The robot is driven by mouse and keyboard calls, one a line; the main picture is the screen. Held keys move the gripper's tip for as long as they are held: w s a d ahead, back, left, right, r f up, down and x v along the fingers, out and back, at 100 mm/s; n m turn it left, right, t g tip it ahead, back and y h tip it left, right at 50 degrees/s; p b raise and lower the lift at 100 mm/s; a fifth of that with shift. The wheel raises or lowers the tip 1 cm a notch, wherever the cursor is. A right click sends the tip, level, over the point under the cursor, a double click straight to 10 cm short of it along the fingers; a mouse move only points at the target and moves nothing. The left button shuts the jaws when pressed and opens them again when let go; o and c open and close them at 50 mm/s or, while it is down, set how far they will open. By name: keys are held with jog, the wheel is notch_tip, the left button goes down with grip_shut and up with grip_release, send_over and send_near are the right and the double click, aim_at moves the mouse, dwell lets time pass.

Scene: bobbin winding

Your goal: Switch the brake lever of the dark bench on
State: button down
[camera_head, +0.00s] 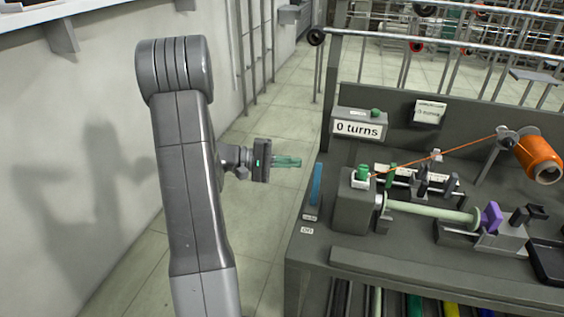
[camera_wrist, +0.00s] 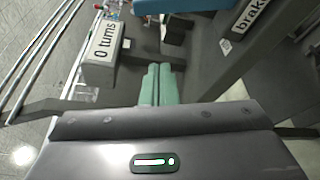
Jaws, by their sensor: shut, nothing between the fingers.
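The dark bench (camera_head: 400,262) stands at the right of the head view. Its brake lever is the blue bar (camera_head: 316,185) at the bench's left edge, with a small "on" label (camera_head: 307,231) on the bench top nearer the front. In the wrist view a blue part of the lever (camera_wrist: 190,5) shows at the top edge, beside a "brake" label (camera_wrist: 250,16). My gripper (camera_head: 298,162), with green fingers, is shut and empty. It is just left of the lever, pointing toward the bench, and appears apart from it. The fingers show in the wrist view (camera_wrist: 160,84).
A "0 turns" counter (camera_head: 358,129) stands behind the lever. A grey winder block (camera_head: 354,205) with a pale green shaft (camera_head: 430,211) is to its right. An orange thread spool (camera_head: 540,158) is at the far right.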

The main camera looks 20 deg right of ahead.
aim_at(316, 185)
jog(key=x, duration=0.5)
jog(key=shift+s, duration=0.1)
jog(key=shift+s+r, duration=0.1)
jog(key=shift+s, duration=0.2)
jog(key=shift+s+a+r+p, duration=0.15)
jog(key=shift+s+a+r, duration=0.15)
jog(key=shift+s+a, duration=0.25)
jog(key=shift+s+a+r+p, duration=0.15)
jog(key=shift+s+a+r, duration=0.1)
jog(key=shift+s+a, duration=0.3)
jog(key=shift+s+f+b, duration=0.15)
jog(key=shift+b, duration=0.4)
